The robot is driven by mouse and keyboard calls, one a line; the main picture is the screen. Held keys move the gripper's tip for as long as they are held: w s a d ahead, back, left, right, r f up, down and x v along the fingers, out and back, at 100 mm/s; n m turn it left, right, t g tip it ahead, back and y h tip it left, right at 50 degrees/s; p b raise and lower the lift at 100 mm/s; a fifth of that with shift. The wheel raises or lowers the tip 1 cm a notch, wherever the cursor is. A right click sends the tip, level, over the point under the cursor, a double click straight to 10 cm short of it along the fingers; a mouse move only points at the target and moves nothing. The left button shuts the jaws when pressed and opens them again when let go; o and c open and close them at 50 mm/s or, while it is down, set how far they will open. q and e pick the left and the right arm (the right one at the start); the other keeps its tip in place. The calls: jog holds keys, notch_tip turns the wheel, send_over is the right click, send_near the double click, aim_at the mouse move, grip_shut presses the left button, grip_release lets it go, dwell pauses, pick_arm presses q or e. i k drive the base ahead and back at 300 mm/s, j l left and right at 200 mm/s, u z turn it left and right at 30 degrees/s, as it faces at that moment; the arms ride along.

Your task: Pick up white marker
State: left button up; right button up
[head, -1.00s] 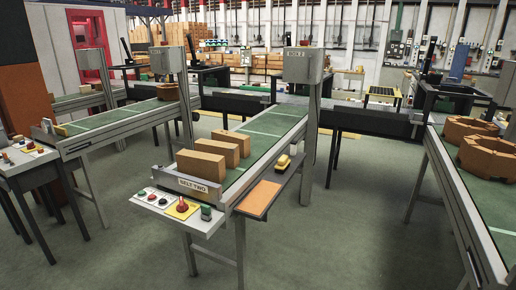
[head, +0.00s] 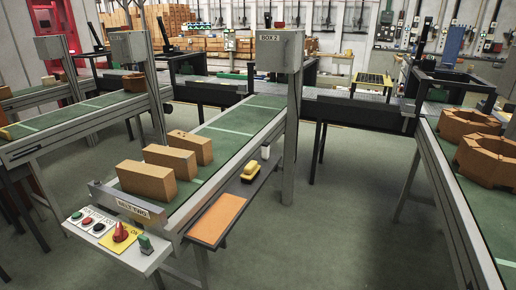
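I cannot make out a white marker for certain. A small white object (head: 265,152) stands on the narrow side shelf beside the middle conveyor; it is too small to identify. A yellow object (head: 250,171) lies in front of it on the same shelf. Neither of my grippers is in view.
The middle conveyor (head: 241,119) carries brown blocks (head: 146,182). Its front panel (head: 117,240) has buttons, a red knob and a green switch. An orange board (head: 217,219) lies on the side shelf. Another conveyor at right holds brown ring-like parts (head: 488,160). Grey floor (head: 345,215) is open between the conveyors.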

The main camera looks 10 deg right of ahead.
aim_at(266, 156)
jog(key=i+l+u, duration=0.1)
jog(key=i+l, duration=0.2)
jog(key=i+l+u, duration=0.1)
jog(key=i+l, duration=0.25)
jog(key=l, duration=0.2)
jog(key=i+l, duration=0.55)
jog(key=l, duration=0.3)
jog(key=i+l, duration=0.6)
jog(key=l, duration=0.2)
jog(key=u, duration=0.05)
